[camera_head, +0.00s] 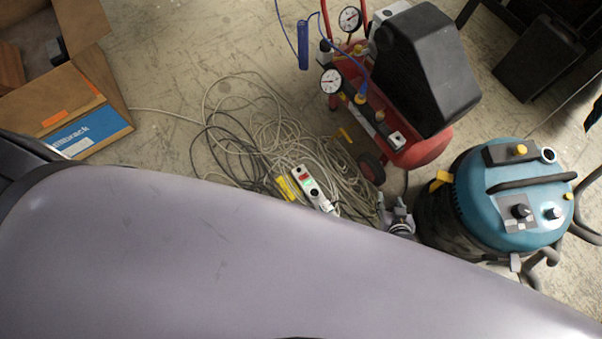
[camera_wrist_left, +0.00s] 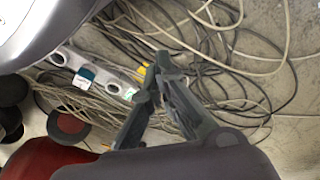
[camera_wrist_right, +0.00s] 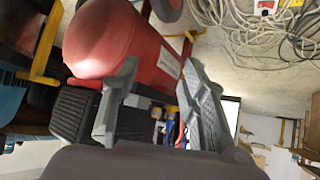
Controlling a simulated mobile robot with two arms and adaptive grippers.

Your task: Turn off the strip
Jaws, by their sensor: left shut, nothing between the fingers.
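The power strip (camera_head: 313,187) is white and lies on a tangle of cables on the floor in the head view. A red switch (camera_head: 303,176) shows near its upper left end. In the left wrist view the strip (camera_wrist_left: 62,56) runs toward my left gripper (camera_wrist_left: 158,66), whose fingers are together and empty; they hide part of the strip's end. I cannot tell whether they touch it. My right gripper (camera_head: 399,218) is right of the strip in the head view. In the right wrist view its fingers (camera_wrist_right: 160,70) are apart with nothing held; part of the strip (camera_wrist_right: 264,8) shows at the top.
A red compressor (camera_head: 425,150) with gauges stands above right of the strip. A blue-topped vacuum (camera_head: 515,195) stands at the right. Loose cables (camera_head: 245,125) surround the strip. An open cardboard box (camera_head: 75,100) is at upper left. My grey body covers the lower picture.

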